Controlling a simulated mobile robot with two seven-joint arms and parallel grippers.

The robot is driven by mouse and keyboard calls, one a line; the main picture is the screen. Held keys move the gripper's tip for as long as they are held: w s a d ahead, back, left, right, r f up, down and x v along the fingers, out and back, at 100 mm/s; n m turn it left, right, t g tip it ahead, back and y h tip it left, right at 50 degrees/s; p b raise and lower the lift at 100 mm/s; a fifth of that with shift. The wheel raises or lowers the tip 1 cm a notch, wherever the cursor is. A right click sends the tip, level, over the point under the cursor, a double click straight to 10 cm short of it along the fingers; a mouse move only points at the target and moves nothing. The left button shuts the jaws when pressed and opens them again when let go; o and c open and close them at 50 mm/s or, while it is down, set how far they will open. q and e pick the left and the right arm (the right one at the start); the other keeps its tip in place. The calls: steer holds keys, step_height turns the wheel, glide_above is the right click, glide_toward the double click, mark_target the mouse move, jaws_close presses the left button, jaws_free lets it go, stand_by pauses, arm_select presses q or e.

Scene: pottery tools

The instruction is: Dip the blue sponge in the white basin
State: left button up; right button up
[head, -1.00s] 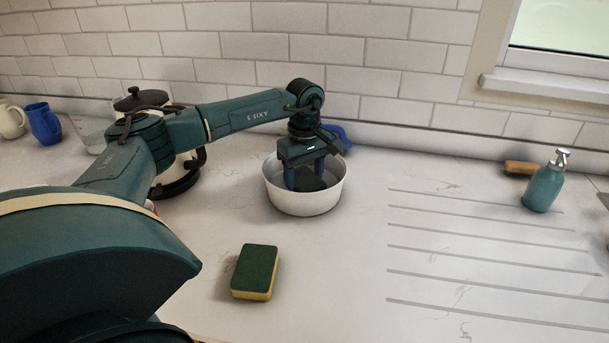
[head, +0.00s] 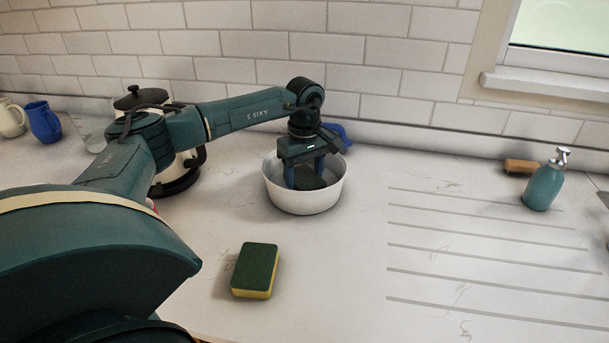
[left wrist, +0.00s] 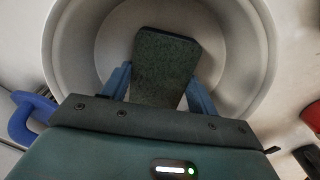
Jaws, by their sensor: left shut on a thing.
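The white basin (head: 305,205) stands on the counter near the middle of the head view; its round wall also fills the left wrist view (left wrist: 62,55). My left gripper (head: 304,176) points down into the basin, shut on a sponge (head: 311,183). In the left wrist view the sponge (left wrist: 165,65) shows a dark green-grey upper face between the two blue fingers, within the basin's rim. Its blue part is not clearly visible, and I cannot tell whether it touches the basin's bottom. My right gripper is in neither view.
A green and yellow sponge (head: 255,270) lies on the counter in front of the basin. A blue object (head: 338,133) is just behind the basin. A kettle (head: 190,165) and mugs (head: 43,122) stand left. A teal bottle (head: 544,182) and brown brush (head: 520,166) are right, beyond clear grooved counter.

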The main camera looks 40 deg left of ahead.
mark_target(305, 178)
arm_select(q)
steer(key=shift+r, duration=0.3)
steer(key=shift+r+p, duration=0.55)
steer(key=shift+p, duration=0.15)
steer(key=shift+r+p, duration=0.6)
steer(key=shift+r, duration=0.15)
steer(key=shift+r+p, duration=0.8)
steer(key=shift+r, duration=0.45)
steer(key=shift+r+p, duration=0.75)
steer(key=shift+p, duration=0.05)
steer(key=shift+r+p, duration=0.6)
steer(key=shift+r, duration=0.15)
steer(key=shift+r+p, duration=0.75)
steer(key=shift+r, duration=0.2)
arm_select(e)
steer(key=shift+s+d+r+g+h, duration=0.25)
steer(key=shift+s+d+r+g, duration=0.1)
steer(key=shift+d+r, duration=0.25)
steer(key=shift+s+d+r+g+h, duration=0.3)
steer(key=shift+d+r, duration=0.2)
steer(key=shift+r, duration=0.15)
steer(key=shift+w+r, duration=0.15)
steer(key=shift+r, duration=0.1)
arm_select(q)
steer(key=shift+d, duration=0.1)
